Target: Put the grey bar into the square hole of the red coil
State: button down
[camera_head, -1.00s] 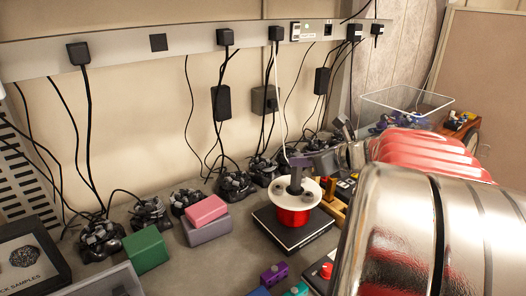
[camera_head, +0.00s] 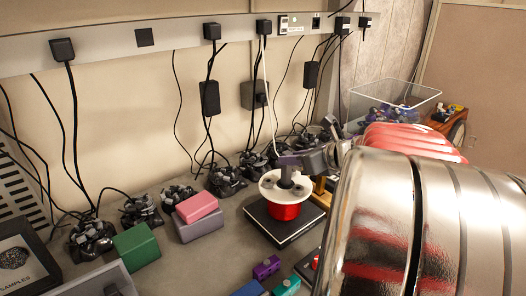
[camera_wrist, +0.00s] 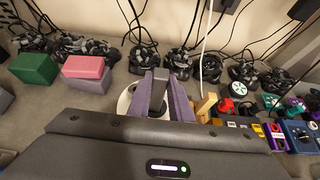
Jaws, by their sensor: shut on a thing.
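The red coil (camera_head: 285,211) stands upright on a black square base, with a white round flange (camera_head: 268,190) on top. My gripper (camera_head: 289,164) is above the flange and shut on the grey bar (camera_head: 285,179). The bar is upright over the middle of the flange; its lower end appears at the flange top, and I cannot tell whether it is inside the square hole. In the wrist view, the two purple fingers (camera_wrist: 163,98) hold the grey bar (camera_wrist: 160,78) between them, and part of the white flange (camera_wrist: 125,101) shows at left. The hole is hidden.
A pink block (camera_head: 196,206) on a grey-purple block (camera_head: 200,226) and a green block (camera_head: 136,247) lie left of the coil. Dark robot models and hanging cables line the wall behind. A purple piece (camera_head: 266,267) lies in front.

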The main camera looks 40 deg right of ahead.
jog(key=shift+f, duration=0.85)
dwell(0.7)
jog(key=c, duration=1.5)
grip_release()
jog(key=shift+c, duration=0.2)
jog(key=shift+f, duration=0.1)
notch_tip(320, 180, up, 8)
dwell(0.6)
